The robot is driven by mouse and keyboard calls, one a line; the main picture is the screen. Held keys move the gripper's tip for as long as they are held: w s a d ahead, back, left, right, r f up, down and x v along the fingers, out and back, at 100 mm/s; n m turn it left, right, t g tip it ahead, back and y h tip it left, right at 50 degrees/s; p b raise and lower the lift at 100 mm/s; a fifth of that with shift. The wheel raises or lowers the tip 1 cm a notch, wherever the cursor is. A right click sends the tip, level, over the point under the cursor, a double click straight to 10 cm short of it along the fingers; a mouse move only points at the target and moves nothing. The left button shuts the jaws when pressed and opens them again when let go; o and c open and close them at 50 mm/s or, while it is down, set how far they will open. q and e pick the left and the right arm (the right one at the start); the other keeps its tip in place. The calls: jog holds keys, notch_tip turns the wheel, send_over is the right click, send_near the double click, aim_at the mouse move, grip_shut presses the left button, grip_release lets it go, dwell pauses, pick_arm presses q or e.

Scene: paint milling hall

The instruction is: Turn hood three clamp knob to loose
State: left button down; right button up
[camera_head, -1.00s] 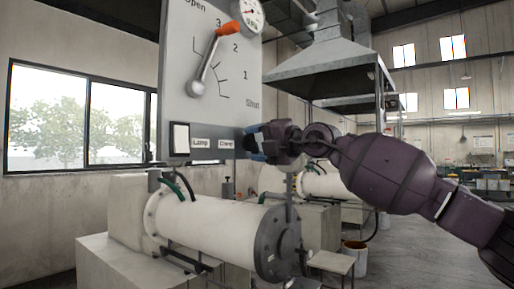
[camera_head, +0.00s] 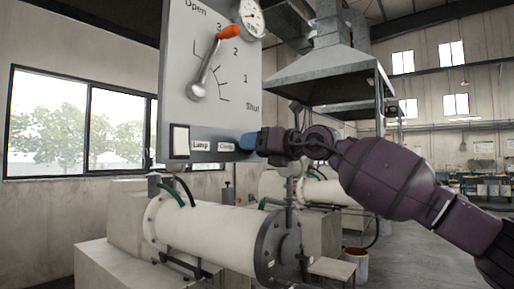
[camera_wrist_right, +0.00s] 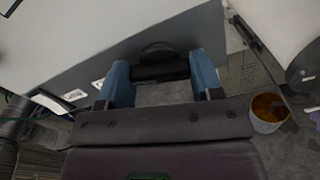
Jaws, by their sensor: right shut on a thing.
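The grey control panel (camera_head: 210,110) carries a "Clamp" label (camera_head: 227,147) at its lower right. My right gripper (camera_head: 247,141) is at the panel's lower right edge, beside that label. In the right wrist view, a dark round knob (camera_wrist_right: 158,66) on the panel sits between the two blue fingers of my right gripper (camera_wrist_right: 161,80), which is shut on it. The knob's pointing mark cannot be made out, and the knob is hidden in the head view. My left gripper is not in view.
Above on the panel are a lever with an orange grip (camera_head: 229,32) on an Open-to-Shut scale and a round gauge (camera_head: 251,17). A white horizontal mill cylinder (camera_head: 215,235) lies below. A bucket (camera_wrist_right: 267,112) stands on the floor to the right.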

jog(key=shift+f+n, duration=0.15)
jog(key=shift+n, duration=1.45)
jog(key=o, duration=0.9)
jog(key=b+v, duration=0.1)
jog(key=v, duration=1)
jog(key=shift+b, duration=0.4)
